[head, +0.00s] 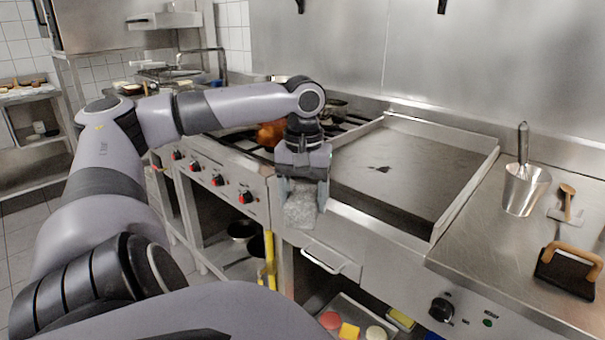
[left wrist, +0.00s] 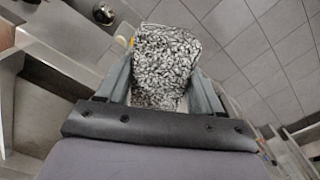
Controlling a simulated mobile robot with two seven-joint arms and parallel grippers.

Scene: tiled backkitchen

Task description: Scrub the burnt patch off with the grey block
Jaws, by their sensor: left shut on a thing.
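The burnt patch (head: 381,169) is a small dark mark on the flat griddle plate (head: 420,150), in the middle of the head view. The grey block (head: 299,209) is rough and speckled. My left gripper (head: 303,188) is shut on it, fingers pointing down, near the front left corner of the griddle. The block is to the left of the patch and apart from it. In the left wrist view the block (left wrist: 165,65) sits between both fingers, with floor tiles behind it. My right gripper is in neither view.
A raised rim (head: 465,195) edges the griddle. A burner range with an orange pot (head: 270,133) stands left.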

